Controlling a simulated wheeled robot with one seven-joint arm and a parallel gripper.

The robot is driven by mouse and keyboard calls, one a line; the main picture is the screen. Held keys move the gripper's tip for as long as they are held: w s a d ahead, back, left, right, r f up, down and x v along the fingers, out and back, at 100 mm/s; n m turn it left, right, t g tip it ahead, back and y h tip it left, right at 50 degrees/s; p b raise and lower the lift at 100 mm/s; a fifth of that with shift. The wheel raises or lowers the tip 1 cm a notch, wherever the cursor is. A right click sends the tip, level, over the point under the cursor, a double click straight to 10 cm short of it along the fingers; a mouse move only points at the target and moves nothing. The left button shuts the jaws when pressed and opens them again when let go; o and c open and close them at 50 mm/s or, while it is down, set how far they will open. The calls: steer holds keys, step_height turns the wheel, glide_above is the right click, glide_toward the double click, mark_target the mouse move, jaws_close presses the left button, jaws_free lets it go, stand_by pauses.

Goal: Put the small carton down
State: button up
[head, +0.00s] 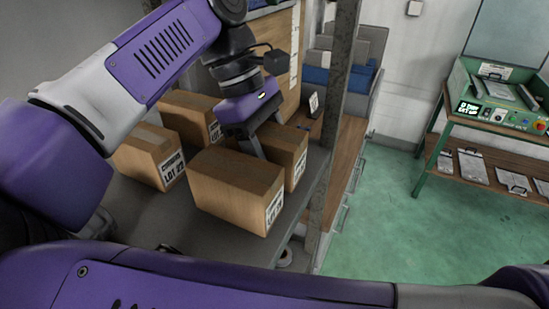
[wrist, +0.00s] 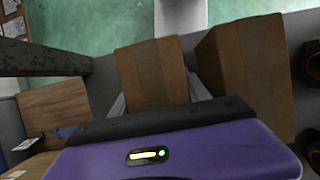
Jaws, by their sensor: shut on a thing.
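The small carton (head: 288,146) is brown cardboard with a white label on its right side. My gripper (head: 266,137) is shut on it from above, with a finger on either side. In the wrist view the carton (wrist: 153,72) sits between the two grey fingers of my gripper (wrist: 158,98). It looks upright, over or on the grey shelf (head: 213,238) near its right edge. Its lower part is hidden behind a larger carton, so I cannot tell whether it touches the shelf.
The larger carton (head: 235,187) stands close in front; two more cartons, one left (head: 150,156) and one behind (head: 187,117), share the shelf. A grey upright post (head: 338,105) rises at the right edge. A wooden counter (head: 345,165) lies beyond it.

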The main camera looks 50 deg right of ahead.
mark_target(262, 130)
steer(key=shift+f, duration=0.3)
steer(key=shift+f+b, duration=0.35)
steer(key=shift+b, duration=0.25)
steer(key=o, duration=1.6)
steer(key=shift+s+f, duration=0.1)
steer(key=shift+o, duration=0.2)
steer(key=shift+r+p, duration=0.85)
steer(key=shift+p, duration=0.05)
steer(key=b+v, duration=0.1)
steer(key=v, duration=0.5)
steer(key=shift+w+r+b, duration=0.3)
steer(key=shift+r+b, duration=0.05)
steer(key=shift+b, duration=0.05)
steer(key=shift+w+r, duration=0.1)
steer(key=shift+r, duration=0.3)
